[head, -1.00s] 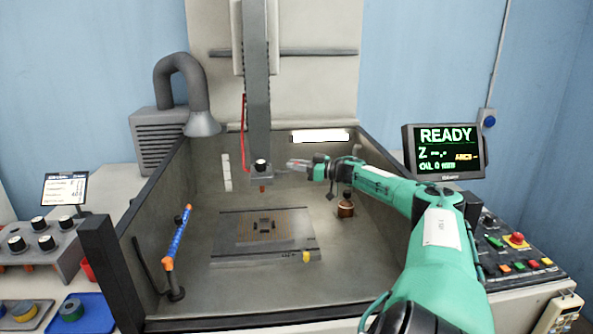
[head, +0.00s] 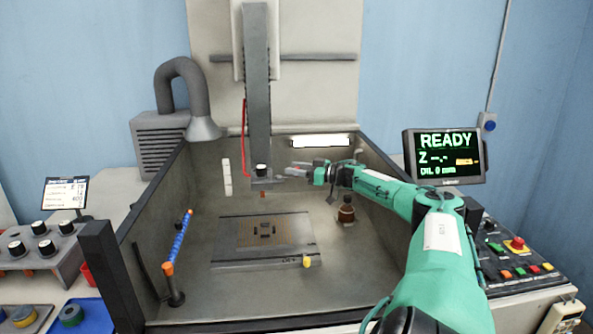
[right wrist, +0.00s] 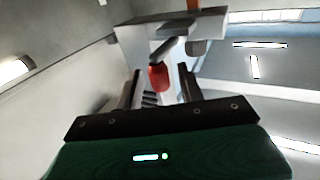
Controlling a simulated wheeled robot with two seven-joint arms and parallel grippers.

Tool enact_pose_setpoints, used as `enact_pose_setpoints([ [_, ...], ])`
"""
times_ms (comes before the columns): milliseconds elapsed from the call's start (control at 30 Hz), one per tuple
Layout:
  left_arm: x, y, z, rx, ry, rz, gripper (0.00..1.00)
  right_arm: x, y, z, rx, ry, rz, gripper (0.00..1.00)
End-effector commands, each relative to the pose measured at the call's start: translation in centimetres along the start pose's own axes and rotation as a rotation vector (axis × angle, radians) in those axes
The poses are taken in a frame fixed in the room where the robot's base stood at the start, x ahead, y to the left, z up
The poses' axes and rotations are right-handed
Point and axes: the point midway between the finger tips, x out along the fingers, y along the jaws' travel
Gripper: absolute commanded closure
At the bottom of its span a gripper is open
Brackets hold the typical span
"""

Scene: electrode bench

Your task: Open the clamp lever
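The clamp head (head: 262,181) sits at the bottom of the grey vertical column, with a dark knob on top. In the right wrist view the clamp head (right wrist: 170,27) is a pale block with a grey lever (right wrist: 176,44) slanting from it. A red grip (right wrist: 158,78), seemingly the lever's end, lies between the fingers of my right gripper (right wrist: 160,88). The fingers are apart, with gaps on both sides of the red grip. In the head view my right gripper (head: 303,171) is just right of the clamp head; contact cannot be made out. My left gripper is out of view.
Below, a dark plate (head: 225,251) lies on the tank floor. A brown bottle-like object (head: 346,211) stands below my right forearm. A blue and orange nozzle (head: 180,240) rises at the left. The tank walls (head: 375,185) enclose the space.

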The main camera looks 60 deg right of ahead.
Motion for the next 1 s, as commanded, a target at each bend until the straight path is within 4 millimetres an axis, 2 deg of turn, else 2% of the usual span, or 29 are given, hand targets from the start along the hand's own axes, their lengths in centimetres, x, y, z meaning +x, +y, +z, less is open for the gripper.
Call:
enact_pose_setpoints([
  [1000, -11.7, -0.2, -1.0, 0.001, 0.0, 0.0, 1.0, 0.1, -0.1, -14.3, 0.0, -0.001, 0.0, 0.61],
])
